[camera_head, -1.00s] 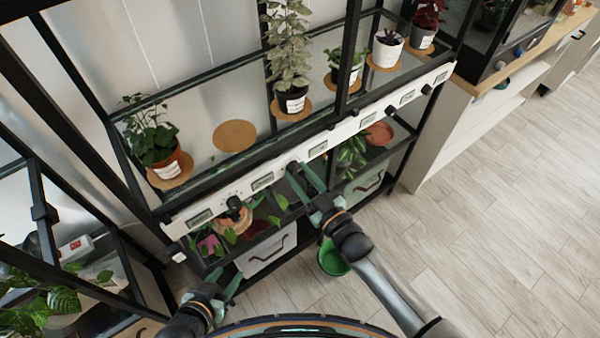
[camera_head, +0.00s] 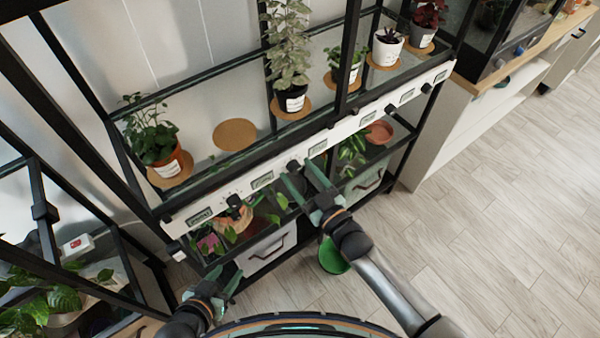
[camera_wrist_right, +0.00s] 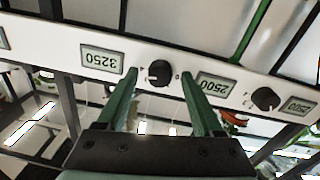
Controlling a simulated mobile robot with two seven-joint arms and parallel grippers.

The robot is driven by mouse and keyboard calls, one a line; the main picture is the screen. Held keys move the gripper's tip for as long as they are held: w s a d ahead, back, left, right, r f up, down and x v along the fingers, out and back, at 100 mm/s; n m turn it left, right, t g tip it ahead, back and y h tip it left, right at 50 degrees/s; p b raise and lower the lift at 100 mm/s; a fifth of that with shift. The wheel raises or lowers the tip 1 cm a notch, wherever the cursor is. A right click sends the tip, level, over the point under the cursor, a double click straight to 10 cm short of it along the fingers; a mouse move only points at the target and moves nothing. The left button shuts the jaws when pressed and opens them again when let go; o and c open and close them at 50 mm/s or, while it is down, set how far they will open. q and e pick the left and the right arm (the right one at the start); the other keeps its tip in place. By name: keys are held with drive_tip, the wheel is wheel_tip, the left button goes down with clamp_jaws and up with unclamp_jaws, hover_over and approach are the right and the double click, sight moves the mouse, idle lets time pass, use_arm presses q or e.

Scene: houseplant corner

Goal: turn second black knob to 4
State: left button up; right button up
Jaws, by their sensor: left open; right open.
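A white control strip (camera_head: 335,137) with black knobs and small displays runs along the shelf front. The second black knob (camera_head: 293,166) from the left sits between two displays. My right gripper (camera_head: 297,171) is open in front of it. In the right wrist view this knob (camera_wrist_right: 159,73) shows between the two spread fingertips, with gaps on both sides. Displays reading 3250 (camera_wrist_right: 101,61) and 2500 (camera_wrist_right: 215,88) flank it, upside down. The scale marks are too small to read. My left gripper (camera_head: 225,276) is open and empty, low at the left, away from the strip.
The first knob (camera_head: 234,201) is left of the second. Potted plants stand on cork mats above the strip, including a leafy one (camera_head: 152,135) and a tall one (camera_head: 289,60). Plants and a white drawer (camera_head: 268,250) lie below. A green bowl (camera_head: 333,258) is on the floor.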

drive_tip(key=v, duration=1.2)
drive_tip(key=shift+s+d, duration=0.15)
drive_tip(key=shift+s, duration=0.1)
drive_tip(key=s+d+f+m+g+h, duration=0.6)
drive_tip(key=s+d+f+h, duration=0.1)
drive_tip(key=s+d+f, duration=0.3)
drive_tip(key=shift+f+h, duration=0.25)
drive_tip(key=shift+h, duration=0.15)
drive_tip(key=shift+a, duration=0.1)
idle(0.6)
idle(0.9)
